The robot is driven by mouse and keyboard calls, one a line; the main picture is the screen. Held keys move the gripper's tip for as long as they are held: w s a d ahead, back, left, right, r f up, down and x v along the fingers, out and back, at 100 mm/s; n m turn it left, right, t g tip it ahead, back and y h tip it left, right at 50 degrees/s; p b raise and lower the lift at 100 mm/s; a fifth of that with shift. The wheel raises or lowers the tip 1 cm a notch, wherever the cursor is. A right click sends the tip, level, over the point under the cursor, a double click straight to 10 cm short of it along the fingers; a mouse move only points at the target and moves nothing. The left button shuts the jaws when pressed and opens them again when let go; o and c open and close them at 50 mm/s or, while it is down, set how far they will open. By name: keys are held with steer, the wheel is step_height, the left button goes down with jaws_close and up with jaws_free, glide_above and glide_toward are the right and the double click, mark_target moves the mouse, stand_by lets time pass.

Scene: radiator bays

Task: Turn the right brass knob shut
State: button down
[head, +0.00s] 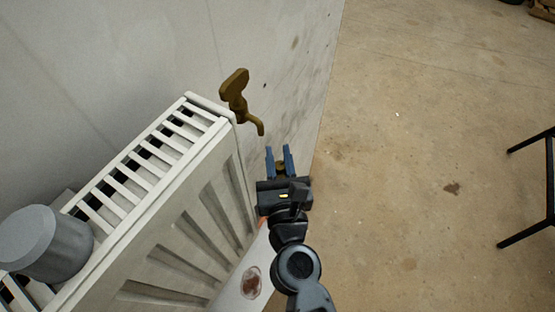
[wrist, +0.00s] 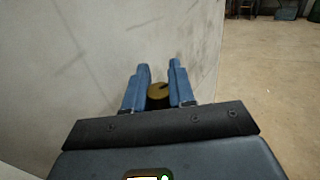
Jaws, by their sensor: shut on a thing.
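A round brass knob (wrist: 159,95) with a dark mark on its face sits between the two blue fingers of my gripper (wrist: 158,68) in the wrist view. My gripper is shut on it. In the head view my gripper (head: 278,152) is low beside the radiator's right end, close to the wall, and the fingers mostly hide the knob. How far the knob is turned cannot be told. A brass tap-like fitting (head: 236,92) with a flat handle and a bent spout stands at the wall above the radiator's far corner, apart from my gripper.
The white radiator (head: 185,215) fills the left, with a grey cylinder (head: 48,243) on its top grille. A pale surface with a reddish-brown round patch (head: 251,282) lies below it. The concrete floor to the right is open, up to black furniture legs (head: 549,180).

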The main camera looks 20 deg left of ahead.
steer(key=shift+w+r, duration=0.2)
steer(key=shift+r, duration=0.3)
steer(key=c, duration=1.2)
jaws_free()
steer(key=shift+o, duration=1.2)
steer(key=shift+s+f+h, duration=0.1)
steer(key=shift+f+h, duration=0.15)
steer(key=shift+h, duration=0.05)
